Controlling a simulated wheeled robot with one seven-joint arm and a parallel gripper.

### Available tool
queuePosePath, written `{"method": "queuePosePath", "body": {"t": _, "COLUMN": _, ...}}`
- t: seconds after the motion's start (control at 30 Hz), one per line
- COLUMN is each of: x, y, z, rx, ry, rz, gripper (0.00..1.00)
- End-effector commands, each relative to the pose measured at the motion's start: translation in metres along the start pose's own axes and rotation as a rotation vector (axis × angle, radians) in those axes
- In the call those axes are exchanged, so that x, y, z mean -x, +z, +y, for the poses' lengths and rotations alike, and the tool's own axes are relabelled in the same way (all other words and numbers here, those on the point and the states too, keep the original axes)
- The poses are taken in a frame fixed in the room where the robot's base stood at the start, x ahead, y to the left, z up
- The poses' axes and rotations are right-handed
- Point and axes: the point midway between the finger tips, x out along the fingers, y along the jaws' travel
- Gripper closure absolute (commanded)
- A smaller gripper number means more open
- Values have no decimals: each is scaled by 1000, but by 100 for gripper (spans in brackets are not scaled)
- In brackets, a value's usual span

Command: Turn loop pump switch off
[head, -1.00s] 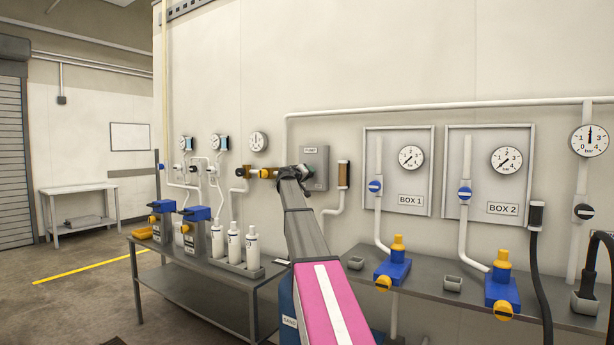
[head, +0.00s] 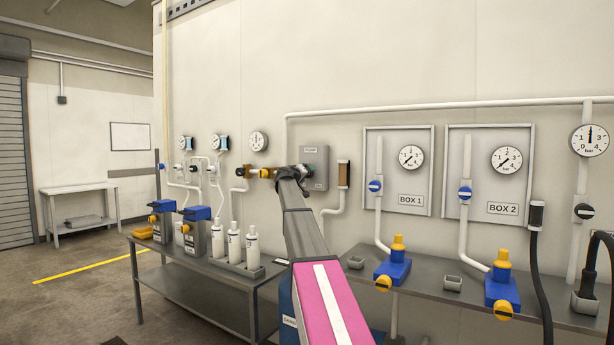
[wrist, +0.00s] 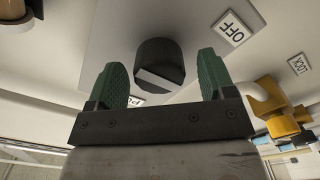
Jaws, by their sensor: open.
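The loop pump switch is a dark round knob (wrist: 157,52) with a pale bar across its face. In the wrist view it stands out from a grey panel, with a white OFF label (wrist: 231,28) to its upper right. My gripper (wrist: 162,66) is open, with a green fingertip on either side of the knob. Gaps show between the knob and both fingers, and I see no contact. In the head view my gripper (head: 291,172) is at the grey pump box (head: 320,178), and my arm hides the knob.
Yellow-brown valve fittings (head: 263,173) sit just left of my gripper; they show in the wrist view (wrist: 279,106). A pipe with a dark-and-brown fitting (head: 343,174) is close to the right. A bench with white bottles (head: 252,247) stands below left. Panel BOX 1 (head: 421,150) is further right.

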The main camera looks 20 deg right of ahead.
Motion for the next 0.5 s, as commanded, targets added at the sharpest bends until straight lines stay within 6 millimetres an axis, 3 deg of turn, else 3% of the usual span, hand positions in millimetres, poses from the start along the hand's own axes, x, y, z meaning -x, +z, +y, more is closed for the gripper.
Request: {"method": "queuePosePath", "body": {"t": 0.5, "x": 88, "y": 2, "z": 1, "rx": -1, "ry": 0, "rz": 0, "gripper": 24}}
